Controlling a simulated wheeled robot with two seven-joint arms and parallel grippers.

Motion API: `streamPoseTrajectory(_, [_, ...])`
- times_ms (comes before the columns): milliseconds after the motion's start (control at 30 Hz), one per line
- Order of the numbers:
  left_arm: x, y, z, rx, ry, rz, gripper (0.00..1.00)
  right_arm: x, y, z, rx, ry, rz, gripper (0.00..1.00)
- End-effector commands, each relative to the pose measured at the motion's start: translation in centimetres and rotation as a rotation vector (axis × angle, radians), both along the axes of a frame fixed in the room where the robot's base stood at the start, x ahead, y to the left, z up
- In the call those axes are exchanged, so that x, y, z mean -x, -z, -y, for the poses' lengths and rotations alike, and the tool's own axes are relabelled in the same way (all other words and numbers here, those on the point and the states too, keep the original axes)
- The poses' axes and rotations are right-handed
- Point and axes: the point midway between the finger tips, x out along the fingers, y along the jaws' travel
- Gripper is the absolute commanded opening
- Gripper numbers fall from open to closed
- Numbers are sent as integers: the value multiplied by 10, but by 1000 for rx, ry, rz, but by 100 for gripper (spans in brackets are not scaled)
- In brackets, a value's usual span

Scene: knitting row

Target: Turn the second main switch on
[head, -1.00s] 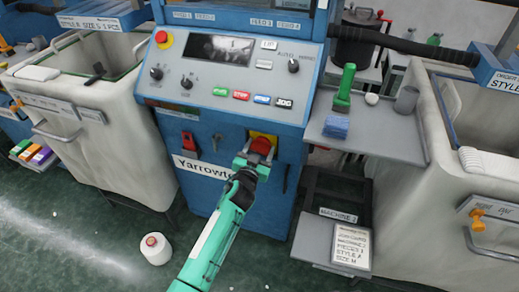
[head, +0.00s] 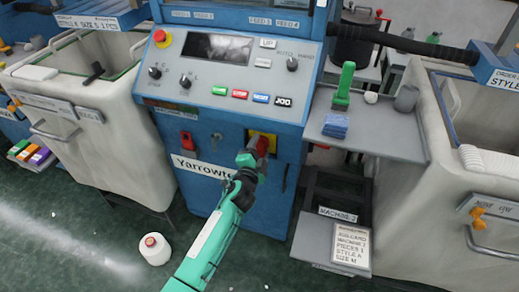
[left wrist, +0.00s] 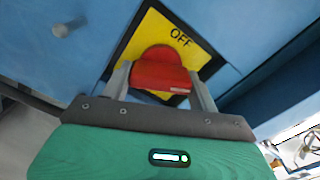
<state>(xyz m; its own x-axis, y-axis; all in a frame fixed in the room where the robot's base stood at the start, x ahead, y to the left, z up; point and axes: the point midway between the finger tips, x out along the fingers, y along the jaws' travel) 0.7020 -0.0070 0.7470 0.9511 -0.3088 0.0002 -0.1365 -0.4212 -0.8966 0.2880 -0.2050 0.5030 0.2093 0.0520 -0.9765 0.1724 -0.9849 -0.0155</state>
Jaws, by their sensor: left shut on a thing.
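The main switch is a red rotary knob (head: 262,145) on a yellow plate (head: 254,134), on the lower front of the blue Yarrowtex machine (head: 228,205). In the left wrist view, the red knob (left wrist: 160,73) sits between my fingers, and the word OFF shows on the yellow plate (left wrist: 150,32) beside it. The plate looks tilted relative to my gripper there. My left gripper (head: 250,157) is shut on the knob, with a finger on each side. Other markings on the plate are hidden. My right gripper is not in view.
A red lever (head: 188,140) and a key lock (head: 217,142) are left of the switch. A control panel (head: 225,75) slopes above. A grey shelf (head: 385,140) with small items juts out at right.

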Motion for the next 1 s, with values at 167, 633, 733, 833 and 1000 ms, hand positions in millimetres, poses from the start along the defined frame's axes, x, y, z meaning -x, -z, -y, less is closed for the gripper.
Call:
streamPoseTrajectory(167, [0, 2, 0, -149, 0, 47, 37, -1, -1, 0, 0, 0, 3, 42])
streamPoseTrajectory(633, [0, 3, 0, -408, 0, 130, 37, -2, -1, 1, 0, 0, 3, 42])
streamPoseTrajectory(733, [0, 3, 0, -431, 0, 137, 37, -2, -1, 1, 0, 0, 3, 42])
streamPoseTrajectory(833, [0, 3, 0, -446, 0, 142, 37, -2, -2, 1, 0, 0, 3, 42])
streamPoseTrajectory(1000, [0, 3, 0, -454, 0, 145, 37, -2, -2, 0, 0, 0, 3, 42])
